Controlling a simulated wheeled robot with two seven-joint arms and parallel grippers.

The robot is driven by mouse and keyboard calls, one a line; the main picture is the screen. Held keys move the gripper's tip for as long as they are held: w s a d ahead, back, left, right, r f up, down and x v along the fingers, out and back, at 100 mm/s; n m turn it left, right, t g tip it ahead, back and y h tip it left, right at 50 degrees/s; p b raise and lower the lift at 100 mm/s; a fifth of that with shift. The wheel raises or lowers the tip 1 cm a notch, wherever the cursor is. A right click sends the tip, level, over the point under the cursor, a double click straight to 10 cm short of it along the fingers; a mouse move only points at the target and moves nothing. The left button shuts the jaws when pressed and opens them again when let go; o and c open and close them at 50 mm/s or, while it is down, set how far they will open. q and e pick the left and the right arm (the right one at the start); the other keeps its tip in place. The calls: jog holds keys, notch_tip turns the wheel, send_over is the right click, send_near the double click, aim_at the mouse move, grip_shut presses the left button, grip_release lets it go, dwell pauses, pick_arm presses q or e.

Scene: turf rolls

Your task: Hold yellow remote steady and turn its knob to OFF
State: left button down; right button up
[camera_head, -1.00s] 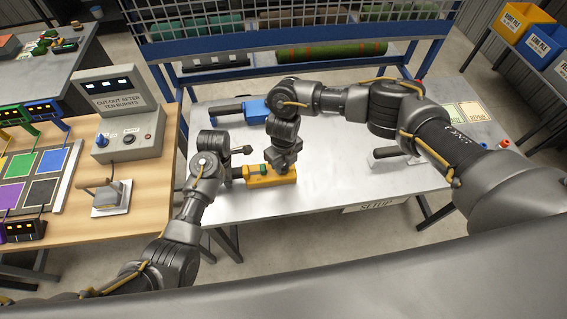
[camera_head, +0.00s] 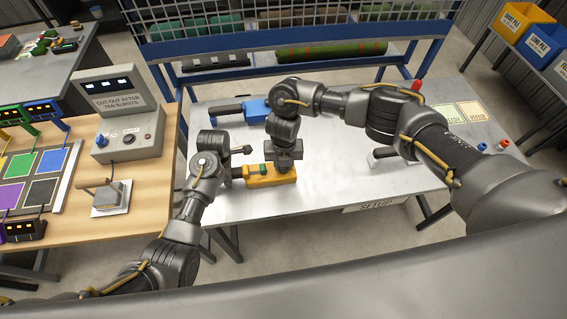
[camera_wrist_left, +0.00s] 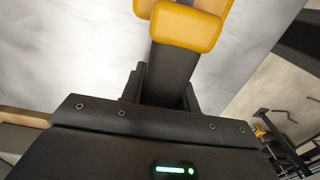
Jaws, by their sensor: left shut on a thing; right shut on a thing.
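The yellow remote (camera_head: 262,181) lies on the grey table, its dark handle pointing left. My left gripper (camera_head: 237,173) is shut on that handle. In the left wrist view the dark handle (camera_wrist_left: 173,75) runs up from between my left jaws to the yellow body (camera_wrist_left: 188,30). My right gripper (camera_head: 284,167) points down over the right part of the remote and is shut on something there. The knob and the right fingertips are hidden by my own wrist, so the knob's setting cannot be read. A green patch shows on top of the remote.
A blue remote (camera_head: 256,110) with a dark handle lies behind, and a pale one (camera_head: 385,153) to the right, partly behind my right arm. A wooden bench with a control box (camera_head: 124,137) stands at the left. The table's front middle (camera_head: 325,185) is clear.

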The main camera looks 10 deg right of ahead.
pick_arm(q)
jog(key=shift+f, duration=0.1)
pick_arm(e)
jog(key=shift+m, duration=0.8)
jog(key=shift+a, duration=0.1)
jog(key=o, duration=1)
notch_tip(320, 180, up, 12)
jog(key=shift+r, duration=0.1)
pick_arm(q)
jog(key=c, duration=1)
grip_release()
jog(key=shift+o, duration=0.2)
